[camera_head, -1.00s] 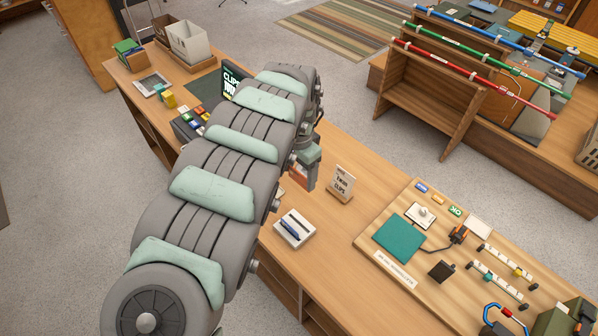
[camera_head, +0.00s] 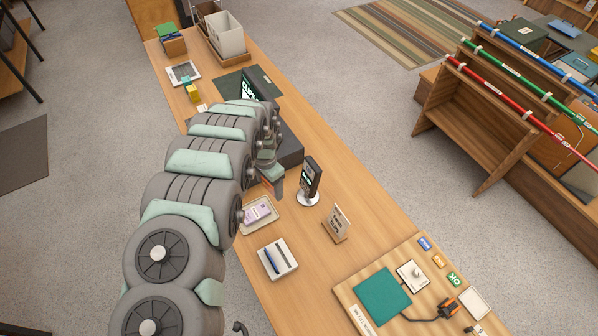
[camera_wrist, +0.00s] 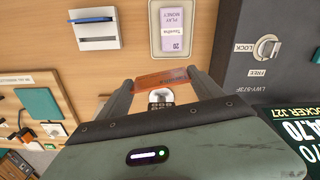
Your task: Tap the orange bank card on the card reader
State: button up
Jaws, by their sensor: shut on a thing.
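My gripper (camera_wrist: 162,84) is shut on the orange bank card (camera_wrist: 165,77), which spans between the two fingers in the wrist view. In the head view a small orange part of the card (camera_head: 272,172) shows by my gripper (camera_head: 273,186), above the counter. The card reader (camera_head: 311,178) is a dark upright device on a round white base, just right of the gripper in the head view. In the wrist view a part of the reader (camera_wrist: 160,98) shows between the fingers; the rest is hidden by my gripper. Whether card and reader touch cannot be told.
A tray with purple notes (camera_head: 259,214) and a white pen tray (camera_head: 278,259) lie on the counter nearby. A small sign (camera_head: 336,223) stands right of the reader. A dark till box (camera_wrist: 240,60) is close to the gripper's right in the wrist view.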

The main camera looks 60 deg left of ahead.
jog(key=w+a+b, duration=0.1)
jog(key=w+b, duration=0.9)
jog(key=b, duration=0.2)
jog(key=shift+w+f, duration=0.2)
jog(key=shift+w, duration=0.1)
dwell(0.6)
jog(key=s+r+p, duration=0.2)
jog(key=s+p, duration=0.7)
jog(key=p, duration=0.2)
jog(key=shift+d+p, duration=0.3)
jog(key=shift+d, duration=0.05)
dwell(0.5)
jog(key=shift+w, duration=0.1)
dwell(0.8)
